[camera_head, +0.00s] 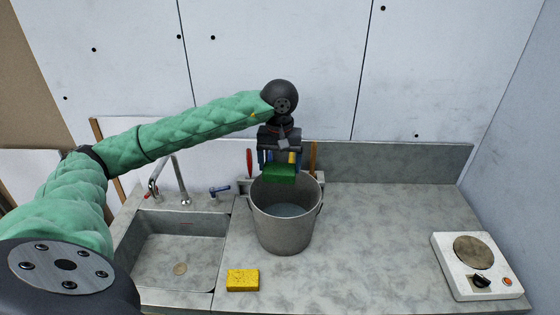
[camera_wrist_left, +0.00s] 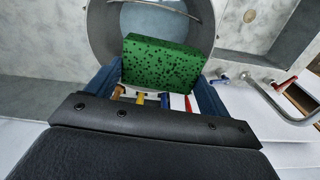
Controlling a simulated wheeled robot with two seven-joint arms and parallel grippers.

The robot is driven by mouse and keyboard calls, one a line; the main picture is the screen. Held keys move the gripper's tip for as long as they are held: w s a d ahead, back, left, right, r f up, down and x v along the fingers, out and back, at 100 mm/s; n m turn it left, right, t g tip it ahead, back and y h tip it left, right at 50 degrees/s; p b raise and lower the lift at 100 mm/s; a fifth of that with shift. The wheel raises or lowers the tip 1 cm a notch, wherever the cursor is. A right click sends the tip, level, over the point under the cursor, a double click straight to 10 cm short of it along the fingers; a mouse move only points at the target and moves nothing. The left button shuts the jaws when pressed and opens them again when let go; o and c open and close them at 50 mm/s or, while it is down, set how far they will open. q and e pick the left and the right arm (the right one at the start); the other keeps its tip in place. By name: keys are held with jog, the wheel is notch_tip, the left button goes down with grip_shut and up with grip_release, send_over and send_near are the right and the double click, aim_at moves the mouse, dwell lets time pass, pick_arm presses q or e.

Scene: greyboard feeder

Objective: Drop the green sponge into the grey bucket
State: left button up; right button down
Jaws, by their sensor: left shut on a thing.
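The green sponge (camera_head: 280,173) is a dark-speckled block held by my left gripper (camera_head: 280,160). In the wrist view the sponge (camera_wrist_left: 165,62) sits between the two blue fingers of the left gripper (camera_wrist_left: 162,78). The grey bucket (camera_head: 285,228) stands on the counter, open at the top. The sponge is at the back part of the bucket's mouth in the head view, apparently above the rim. In the wrist view the bucket (camera_wrist_left: 103,30) lies beyond the sponge, with its rim partly hidden. My right gripper is not in view.
A yellow sponge (camera_head: 243,280) lies on the counter in front of the bucket. A sink (camera_head: 175,255) with a tap (camera_head: 155,180) is at left. Tools with coloured handles (camera_head: 249,162) stand behind the bucket. A hotplate (camera_head: 476,265) is at right; the counter between is clear.

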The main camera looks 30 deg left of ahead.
aim_at(280, 167)
pick_arm(q)
jog(key=shift+f, duration=2.6)
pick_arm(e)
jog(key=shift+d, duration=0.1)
pick_arm(q)
jog(key=o, duration=0.9)
jog(key=shift+r, duration=0.15)
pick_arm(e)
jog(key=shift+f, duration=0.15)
pick_arm(q)
jog(key=shift+r+b, duration=0.25)
jog(key=shift+b, duration=0.05)
notch_tip(280, 167, up, 5)
jog(key=shift+r+b, duration=0.1)
jog(key=shift+b, duration=1.1)
jog(key=shift+r, duration=0.9)
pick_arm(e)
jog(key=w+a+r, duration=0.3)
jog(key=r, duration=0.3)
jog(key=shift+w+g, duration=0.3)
